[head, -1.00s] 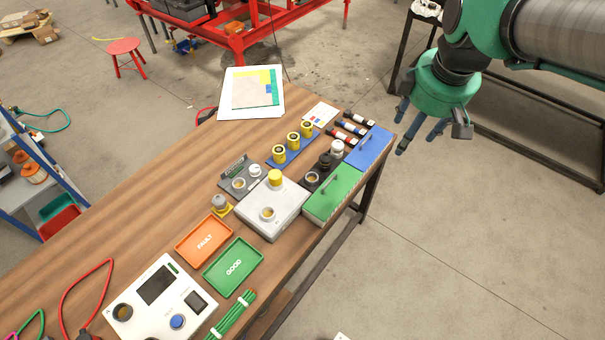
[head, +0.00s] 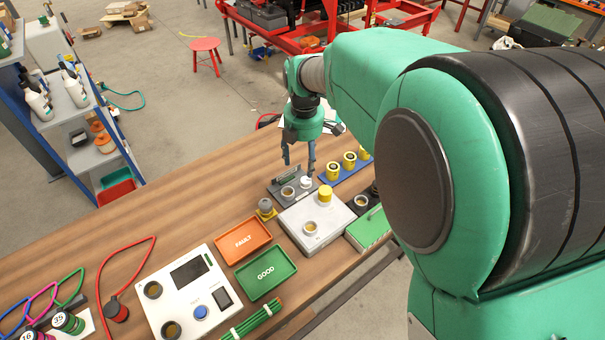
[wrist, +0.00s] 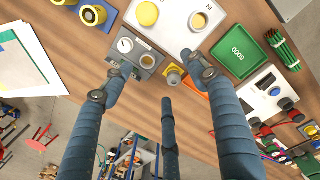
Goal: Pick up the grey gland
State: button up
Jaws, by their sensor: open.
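The grey gland (head: 265,205) is a small grey rounded piece on a yellow square base, standing on the wooden table left of the white box. It also shows in the wrist view (wrist: 173,77), between my spread fingers and nearer the right one. My gripper (head: 299,164) is open and empty, fingers pointing down. It hangs above the table, near the grey gauge block and up and right of the gland in the head view. In the wrist view my gripper (wrist: 155,66) has its fingers apart, touching nothing that I can see.
The grey gauge block (head: 291,188) and white box (head: 322,232) with a yellow cap stand close to the gland. The orange FAULT tray (head: 243,240) and green GOOD tray (head: 265,272) lie nearby. A white test panel (head: 195,297) is in front. Bare wood lies left of the gland.

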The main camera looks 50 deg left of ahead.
aim_at(265, 201)
jog(key=s+a+f+n, duration=0.4)
jog(key=s+a+f, duration=0.4)
jog(key=s, duration=0.2)
jog(key=shift+a+f+n+h, duration=0.3)
jog(key=shift+f, duration=0.05)
jog(key=shift+f, duration=0.1)
jog(key=shift+f+b, duration=0.95)
jog(key=shift+f, duration=3.2)
jog(key=shift+f, duration=0.1)
jog(key=shift+d+f+b, duration=0.15)
jog(key=shift+f+b, duration=0.7)
jog(key=shift+f, duration=1.7)
jog(key=c, duration=1.4)
